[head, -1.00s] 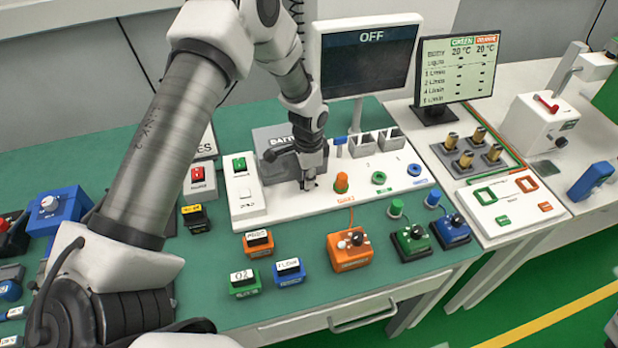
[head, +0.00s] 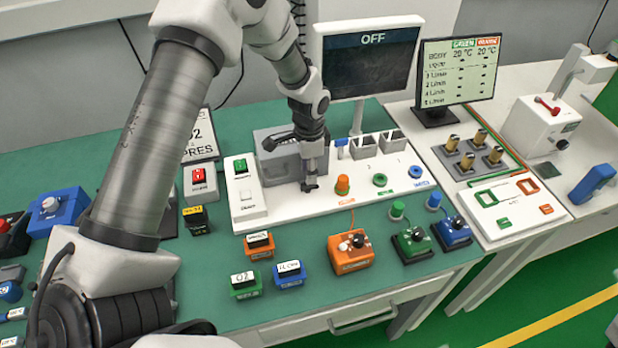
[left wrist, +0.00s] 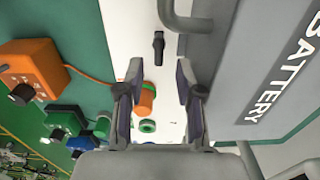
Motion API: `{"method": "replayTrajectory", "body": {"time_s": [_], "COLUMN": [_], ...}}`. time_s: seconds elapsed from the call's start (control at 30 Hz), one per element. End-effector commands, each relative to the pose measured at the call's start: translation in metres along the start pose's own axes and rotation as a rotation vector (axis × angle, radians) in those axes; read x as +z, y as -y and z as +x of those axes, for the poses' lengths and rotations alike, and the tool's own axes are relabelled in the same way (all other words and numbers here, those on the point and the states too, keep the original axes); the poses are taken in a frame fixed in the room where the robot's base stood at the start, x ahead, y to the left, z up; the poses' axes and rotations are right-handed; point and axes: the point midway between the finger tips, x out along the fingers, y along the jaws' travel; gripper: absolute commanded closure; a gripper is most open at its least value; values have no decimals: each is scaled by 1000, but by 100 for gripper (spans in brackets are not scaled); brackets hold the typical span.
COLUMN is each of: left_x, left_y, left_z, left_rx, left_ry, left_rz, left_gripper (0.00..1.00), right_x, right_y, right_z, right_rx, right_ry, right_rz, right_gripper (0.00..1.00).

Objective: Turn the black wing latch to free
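The black wing latch (left wrist: 158,46) shows in the left wrist view as a small dark bar on the white panel (left wrist: 131,22), beside the grey battery box (left wrist: 225,75). It lies lengthwise in that view, ahead of the fingertips and roughly in line with the gap between them. My left gripper (left wrist: 159,72) is open and empty, apart from the latch. In the head view my left gripper (head: 310,186) points down over the white panel in front of the battery box (head: 270,158), and I cannot make out the latch there. My right gripper is not in view.
The box's grey handle (left wrist: 190,22) is close to the latch. An orange knob (head: 342,184), a green ring (head: 379,179) and a blue ring (head: 414,172) sit right of the gripper. Orange, green and blue boxes stand in front. A monitor (head: 370,62) stands behind.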

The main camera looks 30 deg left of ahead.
Motion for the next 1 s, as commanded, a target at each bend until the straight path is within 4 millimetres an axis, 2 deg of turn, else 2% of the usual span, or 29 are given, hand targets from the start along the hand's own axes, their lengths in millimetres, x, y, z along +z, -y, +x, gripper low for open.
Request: {"method": "replayTrajectory", "body": {"time_s": [0.1,0.2,0.33,0.47,0.9,1.0], "left_x": [0,0,1,1,1,1], "left_y": [1,0,0,0,0,0], "left_z": [-34,-57,-76,-81,-82,-92], "left_rx": [-3,-2,-1,1,0,0], "left_ry": [-4,-3,-2,0,0,0], "left_rz": [0,0,0,0,0,0], "left_gripper": [64,64,64,64,64,64], "right_x": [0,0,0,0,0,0], "right_y": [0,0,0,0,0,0], "right_z": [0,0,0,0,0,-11], "right_rx": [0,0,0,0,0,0], "right_ry": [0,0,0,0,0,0], "right_rz": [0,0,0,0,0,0], "right_gripper": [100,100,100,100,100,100]}}
